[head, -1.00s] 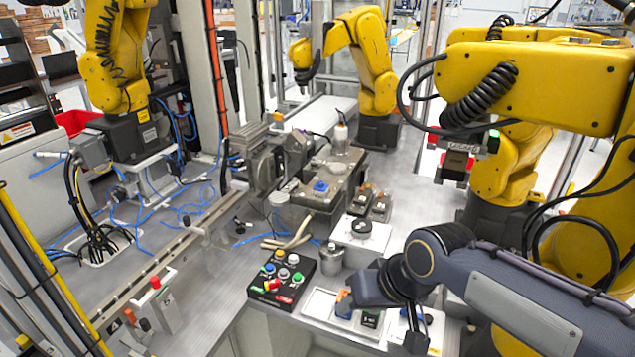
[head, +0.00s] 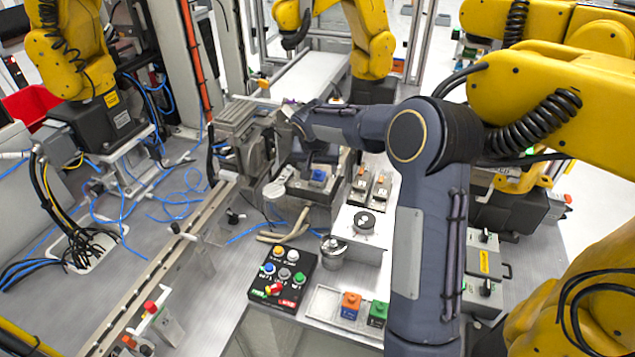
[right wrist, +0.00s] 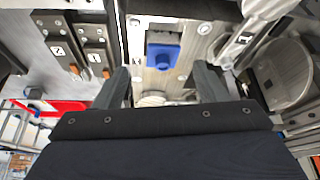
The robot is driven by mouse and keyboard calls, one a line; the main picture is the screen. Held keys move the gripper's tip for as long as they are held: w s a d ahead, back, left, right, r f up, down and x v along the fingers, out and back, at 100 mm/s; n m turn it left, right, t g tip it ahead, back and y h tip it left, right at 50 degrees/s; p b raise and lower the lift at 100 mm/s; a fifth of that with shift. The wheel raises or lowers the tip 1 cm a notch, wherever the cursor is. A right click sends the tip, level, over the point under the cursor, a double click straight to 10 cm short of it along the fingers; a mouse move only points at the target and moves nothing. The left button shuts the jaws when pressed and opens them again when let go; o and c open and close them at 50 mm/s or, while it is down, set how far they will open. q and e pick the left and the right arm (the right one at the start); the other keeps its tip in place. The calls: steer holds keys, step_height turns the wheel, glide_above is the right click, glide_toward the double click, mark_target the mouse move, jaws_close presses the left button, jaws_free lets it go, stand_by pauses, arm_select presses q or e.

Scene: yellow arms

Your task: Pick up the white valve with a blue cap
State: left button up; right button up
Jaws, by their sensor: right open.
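The valve's blue cap (head: 318,176) shows on a grey metal fixture (head: 312,192) in the middle of the head view. In the right wrist view the blue cap (right wrist: 163,58) lies ahead, between the lines of my two fingers, with a pale part around it. How much white body it has is hard to tell. My right gripper (right wrist: 161,82) is open and empty, its fingers apart on either side below the cap in the picture. In the head view my right gripper (head: 318,154) hangs just behind and above the cap, partly hidden by its own wrist. My left gripper is not in view.
A black button box (head: 283,276), a metal canister (head: 333,250) and a tray with an orange block (head: 350,304) and a green block (head: 377,313) stand nearer. Small switch blocks (head: 371,186) stand right of the fixture. Yellow robot arms (head: 545,95) crowd the right.

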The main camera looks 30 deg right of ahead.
mark_target(319, 172)
steer(key=x, duration=0.4)
steer(key=shift+w+d+f, duration=0.15)
steer(key=shift+w+f, duration=0.05)
steer(key=shift+w, duration=0.1)
steer(key=c, duration=1.2)
